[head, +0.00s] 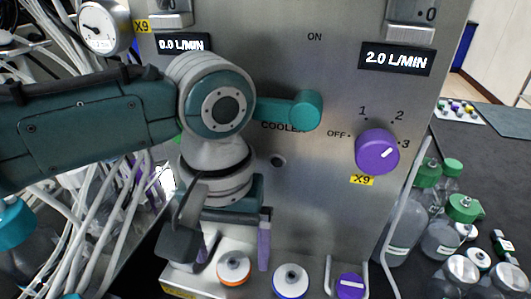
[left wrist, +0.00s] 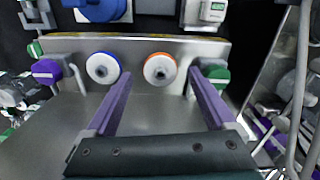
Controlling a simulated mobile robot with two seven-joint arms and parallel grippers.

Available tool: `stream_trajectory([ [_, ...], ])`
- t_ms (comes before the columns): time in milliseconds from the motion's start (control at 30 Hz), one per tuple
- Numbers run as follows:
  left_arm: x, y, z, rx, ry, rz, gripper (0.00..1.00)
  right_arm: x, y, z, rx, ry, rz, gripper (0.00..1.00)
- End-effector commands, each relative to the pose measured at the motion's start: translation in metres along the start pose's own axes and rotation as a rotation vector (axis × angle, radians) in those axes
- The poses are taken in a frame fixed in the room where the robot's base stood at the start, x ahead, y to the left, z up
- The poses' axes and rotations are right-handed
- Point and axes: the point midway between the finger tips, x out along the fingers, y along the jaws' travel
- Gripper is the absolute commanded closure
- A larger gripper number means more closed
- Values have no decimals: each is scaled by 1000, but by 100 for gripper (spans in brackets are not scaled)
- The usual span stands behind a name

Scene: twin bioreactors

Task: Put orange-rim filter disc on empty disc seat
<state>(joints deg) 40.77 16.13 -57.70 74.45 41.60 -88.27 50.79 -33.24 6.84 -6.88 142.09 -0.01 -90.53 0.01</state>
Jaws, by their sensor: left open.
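The orange-rim filter disc (head: 233,268) is white with a dark hub and sits on the ledge at the foot of the steel panel. It also shows in the left wrist view (left wrist: 160,70). My left gripper (head: 234,250) points down above and around it, open, with purple fingers. In the left wrist view the fingers (left wrist: 162,88) are wide apart, with the disc beyond and between their tips, not gripped. A blue-rim disc (head: 291,280) sits beside it on the ledge. I cannot make out an empty disc seat for certain. My right gripper is not in view.
A purple valve handle (head: 350,287) is right of the discs; a green one (left wrist: 214,74) shows in the wrist view. The panel carries a teal lever (head: 306,110), a purple knob (head: 377,151) and a small round fitting (head: 278,161). Bottles (head: 440,238) stand right; cables hang left.

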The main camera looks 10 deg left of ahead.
Motion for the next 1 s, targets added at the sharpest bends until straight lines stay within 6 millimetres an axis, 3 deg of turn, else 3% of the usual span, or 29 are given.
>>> stream_trajectory([
  [200, -52, 1, -1, 1, 5, 3, 11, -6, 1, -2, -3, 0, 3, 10],
  [433, -91, 0, -1, -1, 3, 2, 11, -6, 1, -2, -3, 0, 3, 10],
  [833, -102, 0, 0, 0, 0, 0, 11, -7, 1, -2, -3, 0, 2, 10],
  [1000, -102, 0, 0, 0, 0, 0, 11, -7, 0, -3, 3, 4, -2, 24],
])
